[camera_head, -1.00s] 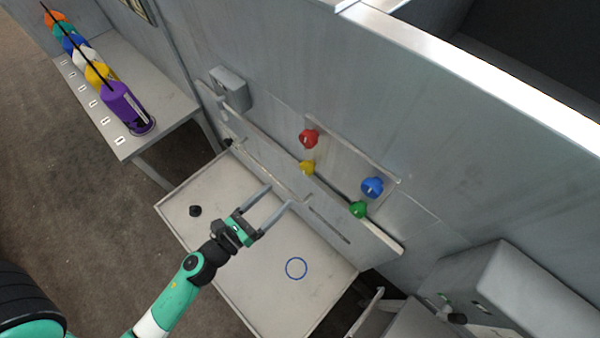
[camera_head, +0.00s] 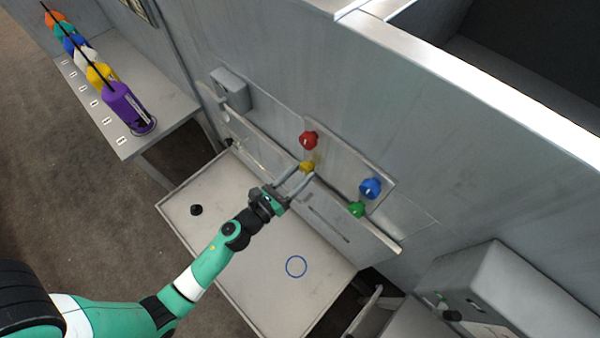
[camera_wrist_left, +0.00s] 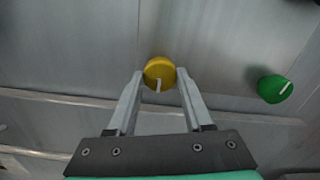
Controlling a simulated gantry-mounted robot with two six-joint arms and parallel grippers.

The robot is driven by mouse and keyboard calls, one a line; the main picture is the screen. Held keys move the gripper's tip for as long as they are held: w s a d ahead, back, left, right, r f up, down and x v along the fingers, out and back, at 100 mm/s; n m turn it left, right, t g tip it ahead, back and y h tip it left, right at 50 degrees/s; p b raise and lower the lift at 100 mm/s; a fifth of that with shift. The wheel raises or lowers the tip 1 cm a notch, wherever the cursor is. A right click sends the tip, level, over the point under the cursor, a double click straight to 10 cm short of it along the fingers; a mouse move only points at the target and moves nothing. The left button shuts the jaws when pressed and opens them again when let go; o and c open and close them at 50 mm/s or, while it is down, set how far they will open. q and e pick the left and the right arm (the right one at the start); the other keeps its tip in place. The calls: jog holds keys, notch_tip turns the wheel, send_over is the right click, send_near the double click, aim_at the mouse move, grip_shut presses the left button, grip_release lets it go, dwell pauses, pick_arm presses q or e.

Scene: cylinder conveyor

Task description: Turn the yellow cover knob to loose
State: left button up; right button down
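The yellow knob (camera_head: 307,167) sits on the grey wall panel, below the red knob (camera_head: 309,140). My left gripper (camera_head: 306,172) is open, with its fingers reaching up to the yellow knob. In the left wrist view the yellow knob (camera_wrist_left: 159,72) lies between and just beyond the two fingertips (camera_wrist_left: 160,74), with a pale pointer mark towards its lower edge. I cannot tell whether either finger touches it. My right gripper is not in view.
A blue knob (camera_head: 370,188) and a green knob (camera_head: 356,209) sit to the right on the panel. The green knob also shows in the left wrist view (camera_wrist_left: 275,89). A table (camera_head: 240,270) with a blue ring (camera_head: 296,267) and a small black knob (camera_head: 196,210) lies below. Coloured cylinders stand far left.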

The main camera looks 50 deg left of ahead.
pick_arm(q)
grip_shut()
